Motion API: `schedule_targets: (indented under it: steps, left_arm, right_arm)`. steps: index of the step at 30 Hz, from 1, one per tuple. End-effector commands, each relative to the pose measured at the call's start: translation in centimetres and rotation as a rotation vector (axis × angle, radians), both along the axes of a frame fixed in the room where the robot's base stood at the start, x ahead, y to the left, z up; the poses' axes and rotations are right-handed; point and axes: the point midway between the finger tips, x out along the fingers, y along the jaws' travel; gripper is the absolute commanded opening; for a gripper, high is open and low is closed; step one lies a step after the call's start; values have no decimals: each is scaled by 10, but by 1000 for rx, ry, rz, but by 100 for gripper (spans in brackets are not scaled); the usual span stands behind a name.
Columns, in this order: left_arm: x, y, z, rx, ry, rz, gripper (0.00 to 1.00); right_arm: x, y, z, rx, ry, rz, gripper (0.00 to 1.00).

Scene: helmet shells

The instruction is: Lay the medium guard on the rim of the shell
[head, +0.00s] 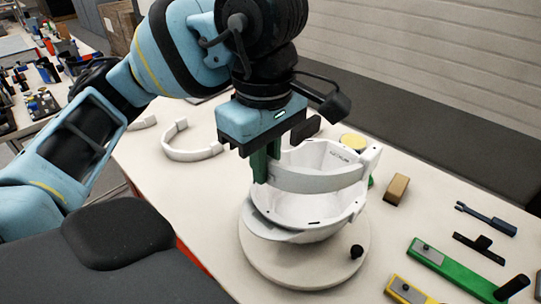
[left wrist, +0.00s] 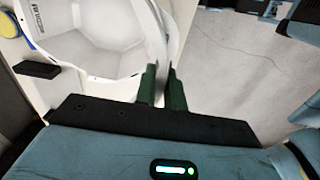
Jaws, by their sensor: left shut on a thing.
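The white shell (head: 300,207) sits open side up on a round white stand (head: 290,262); its hollow inside also shows in the left wrist view (left wrist: 95,40). My left gripper (head: 266,168), with green fingers, is over the shell's left side and points down. It is shut on one end of a pale curved band, which I take as the medium guard (head: 322,180). The band spans across the shell's opening towards its right wall. I cannot tell whether it touches the rim. In the left wrist view the fingers (left wrist: 161,88) pinch a thin pale edge (left wrist: 161,72). My right gripper is not in view.
Another white curved band (head: 190,153) lies on the table behind the shell, left. To the right are a tan block (head: 396,189), a blue tool (head: 486,219), a black T-shaped piece (head: 480,248) and a green bar (head: 455,272). A black knob (head: 357,251) stands at the stand's front right.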

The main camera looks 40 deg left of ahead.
Motion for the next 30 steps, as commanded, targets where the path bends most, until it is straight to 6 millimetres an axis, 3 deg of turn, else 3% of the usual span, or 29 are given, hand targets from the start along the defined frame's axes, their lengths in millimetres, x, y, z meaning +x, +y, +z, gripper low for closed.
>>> schedule_targets:
  steps: [8, 30]
  left_arm:
    - [0, 0, -1, 0, 1, 1, 0]
    - [0, 0, -60, 0, 4, 2, 0]
  right_arm:
    - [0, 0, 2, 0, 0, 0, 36]
    - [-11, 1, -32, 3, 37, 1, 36]
